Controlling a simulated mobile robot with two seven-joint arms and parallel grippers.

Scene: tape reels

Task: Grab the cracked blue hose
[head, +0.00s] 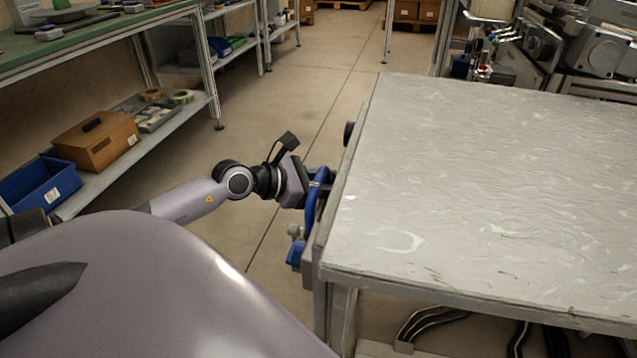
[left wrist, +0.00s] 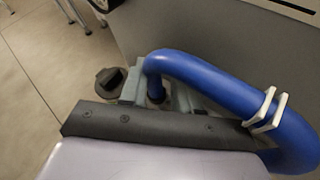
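The blue hose (head: 311,203) hangs in a curve at the left side of the grey-topped table in the head view. In the left wrist view the blue hose (left wrist: 215,82) arches from the middle to the lower right, with white clips (left wrist: 268,110) around it. No crack can be made out. My left gripper (head: 316,178) is at the upper part of the hose. In the left wrist view its pale fingers (left wrist: 156,90) stand on either side of one descending end of the hose. Whether they press on it cannot be told. My right gripper is not in view.
The grey-topped table (head: 480,190) fills the right, its edge close beside the gripper. A black knob (head: 348,132) and a blue fitting (head: 296,254) sit on its left side. Shelves with a blue bin (head: 40,184) and a brown box (head: 97,142) stand left. Floor between is clear.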

